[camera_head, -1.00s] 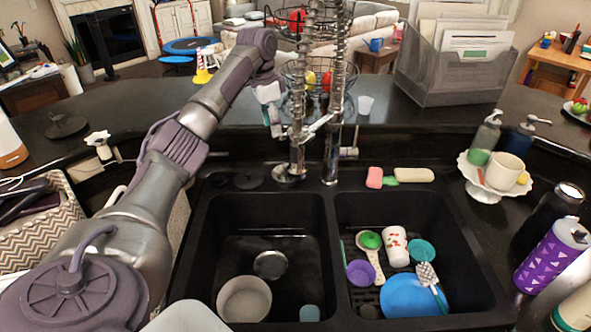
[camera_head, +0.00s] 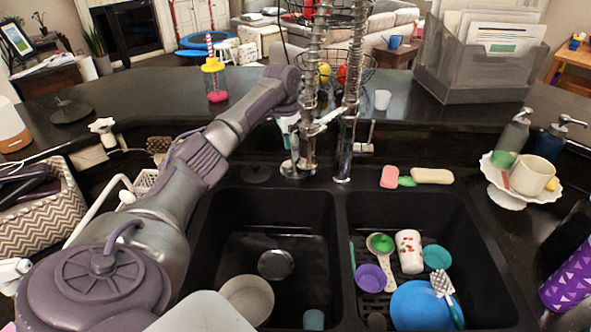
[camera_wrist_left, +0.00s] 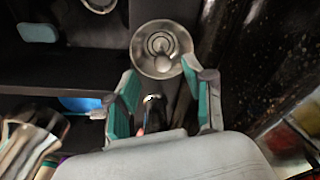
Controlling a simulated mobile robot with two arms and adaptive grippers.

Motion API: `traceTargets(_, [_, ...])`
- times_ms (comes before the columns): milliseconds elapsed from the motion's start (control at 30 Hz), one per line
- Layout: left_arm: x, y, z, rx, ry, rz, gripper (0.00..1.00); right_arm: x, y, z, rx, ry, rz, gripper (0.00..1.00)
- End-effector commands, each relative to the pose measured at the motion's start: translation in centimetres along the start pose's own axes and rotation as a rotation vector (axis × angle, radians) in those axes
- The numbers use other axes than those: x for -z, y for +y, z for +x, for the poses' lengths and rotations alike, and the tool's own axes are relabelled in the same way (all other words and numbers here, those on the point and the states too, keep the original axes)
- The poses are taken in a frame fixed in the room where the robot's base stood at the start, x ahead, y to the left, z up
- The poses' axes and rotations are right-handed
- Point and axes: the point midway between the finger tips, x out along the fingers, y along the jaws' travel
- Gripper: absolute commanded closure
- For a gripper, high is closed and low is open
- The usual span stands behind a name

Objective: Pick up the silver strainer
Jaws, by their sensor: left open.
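The silver strainer (camera_wrist_left: 161,48) is a round metal cup with concentric rings, seen from above in the left wrist view, just beyond my left fingertips. In the head view the strainer (camera_head: 290,170) shows small on the dark rim behind the left basin, beside the faucet's foot. My left gripper (camera_head: 289,138) points down above it from behind the sink. In the wrist view the open left gripper (camera_wrist_left: 162,85) has its teal fingers on either side, with nothing held between them. The strainer looks apart from the fingers. My right gripper is not in view.
The tall coiled faucet (camera_head: 345,130) stands close to the right of my gripper. The left basin holds a pale bowl (camera_head: 248,299) and a drain (camera_head: 275,264). The right basin holds several dishes, including a blue plate (camera_head: 412,309). A pink sponge (camera_head: 389,176) lies behind.

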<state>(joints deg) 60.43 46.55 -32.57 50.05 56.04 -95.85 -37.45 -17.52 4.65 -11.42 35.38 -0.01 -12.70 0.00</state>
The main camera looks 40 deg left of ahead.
Motion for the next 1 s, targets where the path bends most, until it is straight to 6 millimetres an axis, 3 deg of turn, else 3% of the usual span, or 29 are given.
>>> traceTargets(167, [0.1,0.0,1.2,-0.002,-0.002,0.001,0.47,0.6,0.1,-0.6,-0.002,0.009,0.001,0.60])
traceTargets(433, [0.3,-0.1,5.0,-0.002,-0.001,-0.001,0.47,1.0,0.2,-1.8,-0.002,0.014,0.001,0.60])
traceTargets(733, [0.3,-0.1,5.7,0.000,0.000,0.001,0.47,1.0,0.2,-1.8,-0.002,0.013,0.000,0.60])
traceTargets(1000, [0.3,-0.1,5.6,0.000,0.000,0.000,0.91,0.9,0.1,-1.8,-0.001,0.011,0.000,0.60])
